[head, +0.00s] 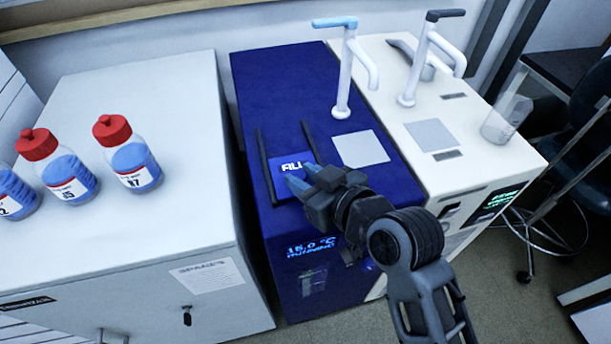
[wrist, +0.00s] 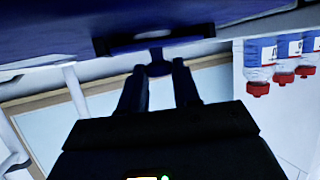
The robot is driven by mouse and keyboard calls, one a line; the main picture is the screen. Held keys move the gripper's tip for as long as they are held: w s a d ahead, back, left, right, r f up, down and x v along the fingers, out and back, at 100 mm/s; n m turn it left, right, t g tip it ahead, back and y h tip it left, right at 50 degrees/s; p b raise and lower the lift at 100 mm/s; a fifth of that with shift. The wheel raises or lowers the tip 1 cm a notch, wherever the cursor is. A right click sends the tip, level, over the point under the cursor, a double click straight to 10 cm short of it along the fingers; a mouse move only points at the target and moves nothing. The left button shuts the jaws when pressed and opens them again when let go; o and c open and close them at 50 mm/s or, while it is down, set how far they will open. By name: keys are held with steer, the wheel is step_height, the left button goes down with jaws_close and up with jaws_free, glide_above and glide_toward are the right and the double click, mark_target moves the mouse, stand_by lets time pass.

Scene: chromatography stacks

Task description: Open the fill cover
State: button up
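The fill cover (head: 284,163) is a blue panel with partly hidden white lettering on top of the dark blue machine (head: 270,85). It looks closed, lying between two black rails. My gripper (head: 301,177) is over the near right part of the cover and hides some of it. In the wrist view my gripper (wrist: 158,72) has its two fingers apart. A small dark blue knob-like part (wrist: 158,67) shows between or just beyond the fingertips. I cannot tell whether they touch it.
A white machine (head: 455,120) with a beaker (head: 506,118) is on the right. Several red-capped bottles (head: 135,155) stand on the white cabinet (head: 150,85) at left.

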jaws_close()
steer(key=shift+w, duration=0.1)
steer(key=shift+w+a+b, duration=0.2)
steer(key=shift+w+a, duration=0.1)
steer(key=shift+w, duration=0.6)
steer(key=shift+w+a+b, duration=0.2)
steer(key=shift+w+a, duration=0.05)
steer(key=shift+w, duration=0.6)
steer(key=o, duration=0.5)
jaws_free()
steer(key=shift+v, duration=3.95)
